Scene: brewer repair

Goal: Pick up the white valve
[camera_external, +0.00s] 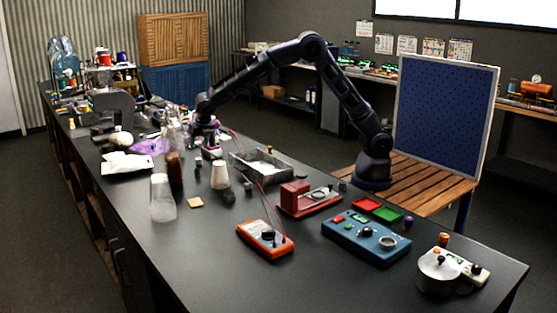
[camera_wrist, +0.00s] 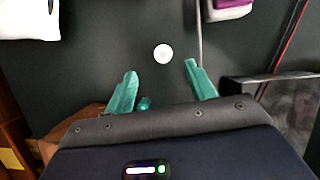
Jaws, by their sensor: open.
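In the wrist view, a small round white thing (camera_wrist: 163,53), which looks like the white valve seen from above, sits on the dark bench top. My gripper (camera_wrist: 160,73) is open, with its two green fingers apart and nothing held between them. The white thing lies just beyond the fingertips, roughly centred between them. In the external view, my gripper (camera_external: 204,139) hangs low over the far part of the bench among bottles. I cannot make out the white valve there.
In the wrist view, a grey metal tray (camera_wrist: 275,95) stands right of the fingers, with a red cable (camera_wrist: 291,25) near it. A white object (camera_wrist: 30,20) is at top left, and a white-and-purple one (camera_wrist: 228,8) at top right. Brown items lie below left.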

